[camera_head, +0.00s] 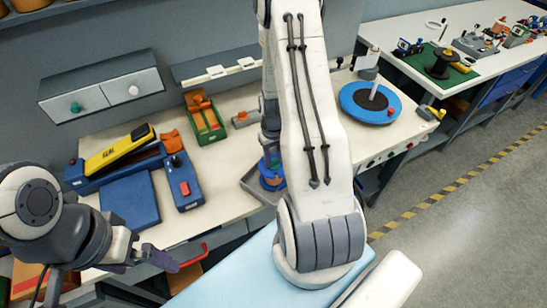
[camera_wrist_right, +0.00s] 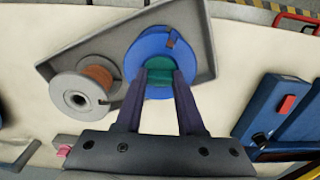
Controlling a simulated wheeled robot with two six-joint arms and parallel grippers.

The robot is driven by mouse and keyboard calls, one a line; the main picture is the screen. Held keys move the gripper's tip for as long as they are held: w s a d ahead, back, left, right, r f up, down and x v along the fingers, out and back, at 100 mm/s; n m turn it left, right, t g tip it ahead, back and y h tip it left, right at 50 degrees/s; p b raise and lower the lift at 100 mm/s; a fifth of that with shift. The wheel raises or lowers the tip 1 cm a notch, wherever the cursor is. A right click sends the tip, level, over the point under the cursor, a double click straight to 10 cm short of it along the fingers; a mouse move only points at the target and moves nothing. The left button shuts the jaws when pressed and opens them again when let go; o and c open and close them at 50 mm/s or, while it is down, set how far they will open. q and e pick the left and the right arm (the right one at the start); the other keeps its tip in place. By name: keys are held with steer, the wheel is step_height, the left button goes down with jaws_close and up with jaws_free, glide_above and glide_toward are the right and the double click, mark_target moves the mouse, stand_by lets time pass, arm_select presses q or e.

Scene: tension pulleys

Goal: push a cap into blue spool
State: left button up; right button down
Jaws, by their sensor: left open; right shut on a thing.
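In the wrist view a blue spool (camera_wrist_right: 150,45) stands in a grey tray (camera_wrist_right: 202,50). A dark green cap (camera_wrist_right: 160,84) sits at the spool's centre between the two purple fingers of my right gripper (camera_wrist_right: 160,82), which is shut on it. I cannot tell how deep the cap is in the spool. My left gripper (camera_head: 108,272) is open and empty at the lower left, away from the spool.
A grey spool with orange-brown winding (camera_wrist_right: 84,94) lies beside the blue spool. A blue device with a red button (camera_head: 185,186) and a yellow-topped tool (camera_head: 118,149) are on the bench at left. A large blue disc (camera_head: 354,100) stands at right.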

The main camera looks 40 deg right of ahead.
steer(key=shift+c, duration=2.2)
jaws_free()
steer(key=shift+r, duration=0.45)
step_height(320, 180, up, 10)
steer(key=b, duration=0.2)
steer(key=shift+f, duration=0.25)
